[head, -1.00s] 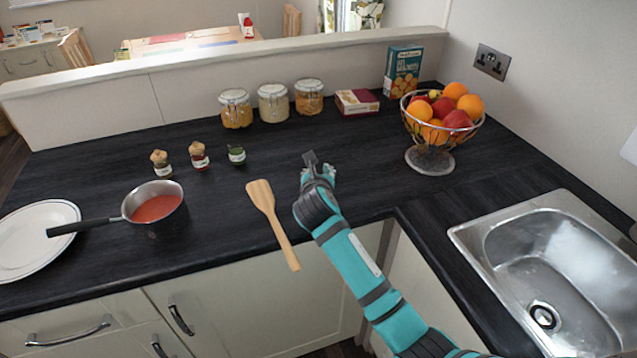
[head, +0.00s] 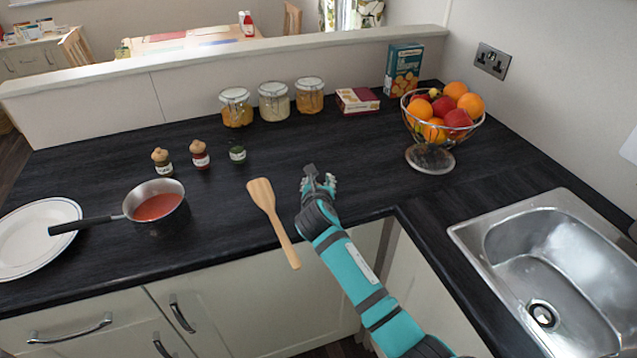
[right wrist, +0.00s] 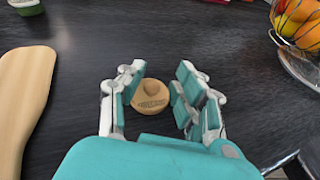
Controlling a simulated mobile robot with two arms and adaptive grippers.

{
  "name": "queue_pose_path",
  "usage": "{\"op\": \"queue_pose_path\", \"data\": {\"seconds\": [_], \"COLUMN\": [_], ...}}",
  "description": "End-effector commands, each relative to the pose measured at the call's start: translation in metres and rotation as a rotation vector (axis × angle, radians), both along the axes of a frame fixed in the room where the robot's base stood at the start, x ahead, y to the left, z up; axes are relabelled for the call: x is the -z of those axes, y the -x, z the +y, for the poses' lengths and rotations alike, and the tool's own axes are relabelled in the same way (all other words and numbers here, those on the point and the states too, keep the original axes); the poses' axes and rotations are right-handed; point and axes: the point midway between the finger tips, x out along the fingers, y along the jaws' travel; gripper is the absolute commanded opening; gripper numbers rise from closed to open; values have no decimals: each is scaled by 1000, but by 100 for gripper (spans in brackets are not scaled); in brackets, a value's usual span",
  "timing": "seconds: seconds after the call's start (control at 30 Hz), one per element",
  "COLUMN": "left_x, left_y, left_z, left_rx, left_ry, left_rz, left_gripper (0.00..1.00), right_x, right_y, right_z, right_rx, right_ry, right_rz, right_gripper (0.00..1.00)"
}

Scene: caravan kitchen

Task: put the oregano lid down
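The oregano lid (right wrist: 151,96), a round wooden cap with a small knob and dark lettering, shows in the right wrist view knob up, between my right gripper's fingers. It appears to rest on the dark counter. My right gripper (right wrist: 160,85) is open around it, with a narrow gap at the right finger; contact at the left finger is unclear. In the head view my right gripper (head: 319,176) is low over the counter, right of the spatula, and I cannot make out the lid there. A lidless green jar (head: 237,154) stands to the left. My left gripper is not in view.
A wooden spatula (head: 267,205) lies left of the gripper. Two cork-topped jars (head: 199,155), a saucepan (head: 157,205) and a plate (head: 38,237) are further left. A fruit bowl (head: 430,158) stands right, behind the sink (head: 560,258). Bare counter lies behind the gripper.

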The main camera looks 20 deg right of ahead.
Motion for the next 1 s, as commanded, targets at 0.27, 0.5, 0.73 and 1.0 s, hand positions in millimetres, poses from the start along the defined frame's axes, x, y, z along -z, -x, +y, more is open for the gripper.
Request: {"op": "queue_pose_path", "data": {"seconds": [0.27,0.5,0.73,1.0], "left_x": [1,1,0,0], "left_y": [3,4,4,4], "left_z": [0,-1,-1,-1], "left_rx": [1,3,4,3], "left_ry": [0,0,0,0], "left_rz": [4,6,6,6], "left_gripper": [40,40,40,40], "right_x": [8,-2,-23,-43], "right_y": [3,9,51,94], "right_z": [-2,1,16,31], "right_rx": [5,5,3,3], "right_ry": [-1,-1,-1,0], "right_rz": [17,16,10,8], "right_gripper": [48,48,48,48]}}
